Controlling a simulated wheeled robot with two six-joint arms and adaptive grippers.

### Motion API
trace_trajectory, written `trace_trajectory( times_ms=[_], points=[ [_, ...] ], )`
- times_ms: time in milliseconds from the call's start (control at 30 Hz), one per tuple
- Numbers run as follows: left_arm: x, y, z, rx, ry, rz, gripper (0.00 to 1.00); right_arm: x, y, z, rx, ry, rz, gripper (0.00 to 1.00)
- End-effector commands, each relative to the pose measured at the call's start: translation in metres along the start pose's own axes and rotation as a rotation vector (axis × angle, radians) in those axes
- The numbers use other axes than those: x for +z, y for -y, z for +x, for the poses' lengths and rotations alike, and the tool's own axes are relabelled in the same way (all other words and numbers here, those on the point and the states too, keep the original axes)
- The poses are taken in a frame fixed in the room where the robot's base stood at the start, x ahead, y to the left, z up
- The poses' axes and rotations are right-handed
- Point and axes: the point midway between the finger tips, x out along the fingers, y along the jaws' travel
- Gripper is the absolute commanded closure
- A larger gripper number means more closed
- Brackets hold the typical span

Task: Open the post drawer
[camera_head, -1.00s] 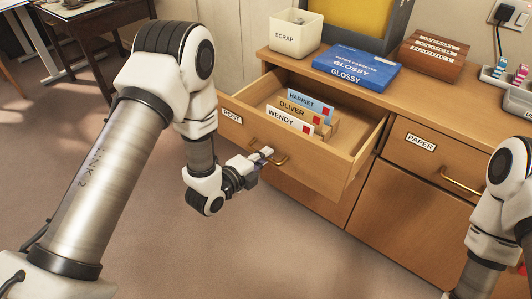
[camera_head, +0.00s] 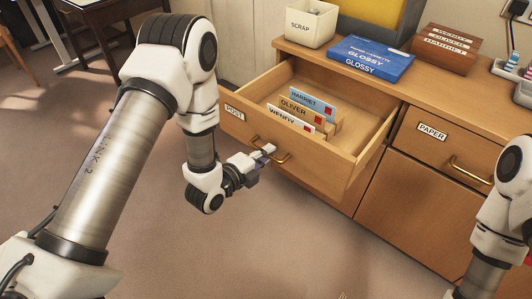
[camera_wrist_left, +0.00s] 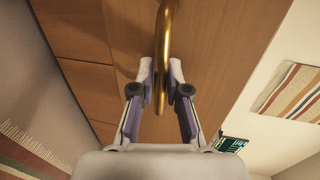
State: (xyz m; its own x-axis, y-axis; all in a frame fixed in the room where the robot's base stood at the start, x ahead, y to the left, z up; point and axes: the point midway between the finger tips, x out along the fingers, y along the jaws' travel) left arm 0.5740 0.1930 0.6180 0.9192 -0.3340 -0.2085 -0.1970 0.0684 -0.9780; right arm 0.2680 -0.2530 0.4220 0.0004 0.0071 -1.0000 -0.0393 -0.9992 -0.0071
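The post drawer (camera_head: 302,160), labelled POST, stands well out of the desk at the left. Its brass handle (camera_head: 287,159) is on the front. My left gripper (camera_head: 269,150) is at this handle, coming from the front left. Inside the drawer stand name cards: HARRIET (camera_head: 310,100), OLIVER (camera_head: 294,106) and WENDY (camera_head: 284,116). My right gripper is out of view; only part of that arm shows at the right edge.
On the desktop are a SCRAP box (camera_head: 311,25), a blue GLOSSY paper box (camera_head: 370,60) and a brown name-labelled block (camera_head: 444,47). The shut PAPER drawer (camera_head: 440,144) is to the right. The floor before the desk is clear.

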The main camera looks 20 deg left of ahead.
Motion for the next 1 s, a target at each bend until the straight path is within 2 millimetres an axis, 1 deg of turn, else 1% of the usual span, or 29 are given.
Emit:
trace_trajectory(
  times_ms=[367, 467, 600, 733, 833, 1000],
  points=[
    [0.0, 0.0, -0.002, 0.0, 0.001, -0.001, 0.63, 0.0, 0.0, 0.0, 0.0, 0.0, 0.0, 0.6],
    [0.001, 0.0, -0.013, 0.001, 0.001, -0.001, 0.63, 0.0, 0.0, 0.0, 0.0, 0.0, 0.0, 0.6],
    [0.001, -0.001, -0.042, 0.002, 0.003, -0.004, 0.63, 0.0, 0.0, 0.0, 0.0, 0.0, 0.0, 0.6],
    [0.001, -0.001, -0.065, 0.002, 0.002, -0.004, 0.63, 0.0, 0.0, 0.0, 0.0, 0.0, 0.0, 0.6],
    [0.0, 0.0, -0.074, 0.0, 0.0, -0.002, 0.63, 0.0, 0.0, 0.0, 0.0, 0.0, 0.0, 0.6],
    [0.0, 0.0, -0.075, -0.001, 0.0, 0.001, 0.63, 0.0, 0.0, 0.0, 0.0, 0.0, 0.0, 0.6]
  ],
)
